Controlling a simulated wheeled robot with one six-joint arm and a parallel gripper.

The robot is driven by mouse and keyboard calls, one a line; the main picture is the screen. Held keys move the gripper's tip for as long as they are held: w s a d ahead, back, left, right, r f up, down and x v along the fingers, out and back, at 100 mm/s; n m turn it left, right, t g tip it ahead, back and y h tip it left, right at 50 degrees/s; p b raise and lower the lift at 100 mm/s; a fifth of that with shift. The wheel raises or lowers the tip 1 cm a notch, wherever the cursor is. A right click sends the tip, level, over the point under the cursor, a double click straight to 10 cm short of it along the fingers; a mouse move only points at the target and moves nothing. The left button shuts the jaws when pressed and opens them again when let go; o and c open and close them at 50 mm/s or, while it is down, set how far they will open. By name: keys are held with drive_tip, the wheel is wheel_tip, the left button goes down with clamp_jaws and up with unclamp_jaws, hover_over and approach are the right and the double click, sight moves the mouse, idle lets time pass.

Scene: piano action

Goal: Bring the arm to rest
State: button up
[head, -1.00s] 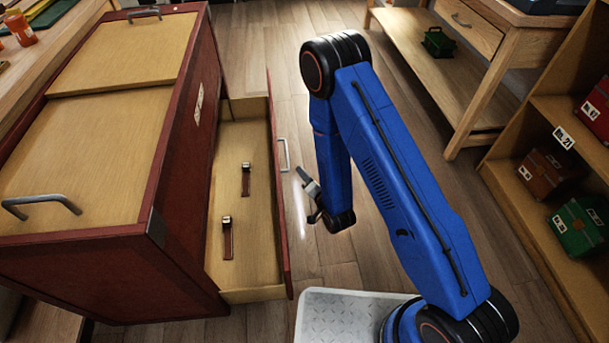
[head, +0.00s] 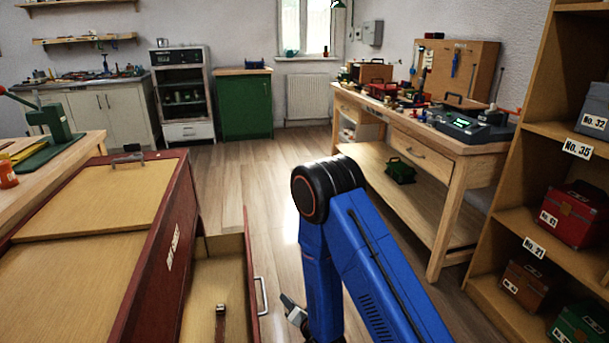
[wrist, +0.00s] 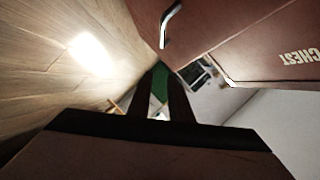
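My blue arm (head: 375,270) is folded, with its dark elbow joint high and its forearm hanging down in the head view. My gripper (head: 287,301) is low in the head view, just right of the open drawer's handle (head: 261,296), apart from it. In the wrist view its two dark fingers (wrist: 164,88) stand apart with nothing held between them; a green patch shows through the gap. The red drawer front with its handle (wrist: 170,24) fills the upper right of the wrist view. The lower part of my arm is cut off in the head view.
The red chest (head: 150,265) stands at left, its drawer (head: 205,285) open with a strap-like item (head: 220,322) inside. A workbench (head: 450,150) and a shelf with labelled boxes (head: 575,215) stand at right. Bare wood floor (head: 220,185) lies beyond my arm.

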drive_tip(key=s+d+r+n+g+h, duration=0.1)
drive_tip(key=d+r+g+h, duration=0.1)
drive_tip(key=d+r, duration=0.95)
drive_tip(key=s+d+r+n+g+h, duration=0.1)
drive_tip(key=d+r+h, duration=0.2)
drive_tip(key=d+r, duration=0.8)
drive_tip(key=s+d+r+n+g, duration=0.1)
drive_tip(key=s+d+r, duration=0.3)
drive_tip(key=s, duration=0.7)
drive_tip(key=s+d+r+n+g+h, duration=0.1)
drive_tip(key=s+d+r, duration=0.3)
drive_tip(key=s, duration=0.7)
drive_tip(key=s+d+r+g+h, duration=0.1)
drive_tip(key=s+d+r, duration=0.3)
drive_tip(key=s+r, duration=0.4)
drive_tip(key=s+g, duration=0.1)
drive_tip(key=s, duration=0.1)
drive_tip(key=shift+s+n+g, duration=0.4)
